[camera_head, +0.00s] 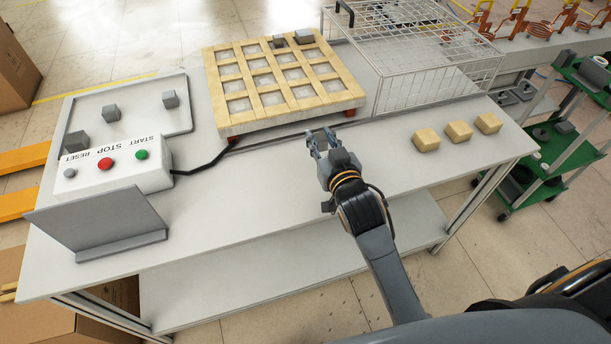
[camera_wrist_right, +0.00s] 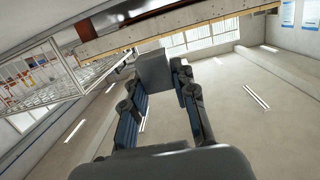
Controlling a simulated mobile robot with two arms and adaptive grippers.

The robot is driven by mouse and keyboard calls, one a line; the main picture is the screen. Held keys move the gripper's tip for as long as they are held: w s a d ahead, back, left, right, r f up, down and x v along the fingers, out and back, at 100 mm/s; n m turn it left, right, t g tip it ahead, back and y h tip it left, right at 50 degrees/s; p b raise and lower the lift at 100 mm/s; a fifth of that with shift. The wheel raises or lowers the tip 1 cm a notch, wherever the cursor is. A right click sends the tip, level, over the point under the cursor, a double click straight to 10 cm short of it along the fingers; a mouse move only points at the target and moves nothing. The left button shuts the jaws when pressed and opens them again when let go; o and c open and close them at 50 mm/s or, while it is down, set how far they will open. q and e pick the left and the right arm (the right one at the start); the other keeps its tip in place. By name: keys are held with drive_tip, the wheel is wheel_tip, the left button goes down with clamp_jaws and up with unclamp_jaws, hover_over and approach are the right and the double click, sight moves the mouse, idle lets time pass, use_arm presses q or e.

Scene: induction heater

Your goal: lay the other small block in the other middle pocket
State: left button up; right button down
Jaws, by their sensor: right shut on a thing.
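My right gripper (camera_head: 321,140) is shut on a small grey block, which shows between the fingertips in the right wrist view (camera_wrist_right: 153,69). In the head view the fingers mostly hide this block. The gripper is over the table, just in front of the wooden grid with pockets (camera_head: 230,127). Two grey blocks, one left (camera_head: 278,41) and one right (camera_head: 304,37), sit at the grid's far edge. The grid's middle pockets look free of grey blocks. My left gripper is out of view.
A white tray (camera_head: 140,128) at left holds several grey blocks. In front are a button box (camera_head: 115,172) and a grey angled plate (camera_head: 100,222). A wire basket (camera_head: 430,75) stands right of the grid. Three wooden blocks (camera_head: 458,132) lie at the right.

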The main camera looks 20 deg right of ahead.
drive_tip(key=w+r, duration=0.5)
drive_tip(key=w, duration=0.5)
drive_tip(key=shift+y, duration=0.3)
drive_tip(key=s+f, duration=0.2)
drive_tip(key=s, duration=0.2)
drive_tip(key=s+d+f, duration=0.1)
drive_tip(key=s+f, duration=0.2)
drive_tip(key=s, duration=0.1)
drive_tip(key=s+d+f, duration=0.1)
drive_tip(key=s+f, duration=0.2)
drive_tip(key=s, duration=0.1)
drive_tip(key=shift+s+d+f, duration=0.1)
drive_tip(key=shift+d, duration=0.05)
drive_tip(key=shift+s+d+f, duration=0.1)
drive_tip(key=shift+s+f, duration=0.25)
drive_tip(key=shift+f, duration=0.15)
drive_tip(key=shift+s+f, duration=0.15)
drive_tip(key=shift+f, duration=0.8)
drive_tip(key=shift+s+f, duration=0.15)
drive_tip(key=shift+f, duration=0.75)
drive_tip(key=shift+f, duration=0.1)
drive_tip(key=c, duration=1.1)
unclamp_jaws()
drive_tip(key=shift+o, duration=0.2)
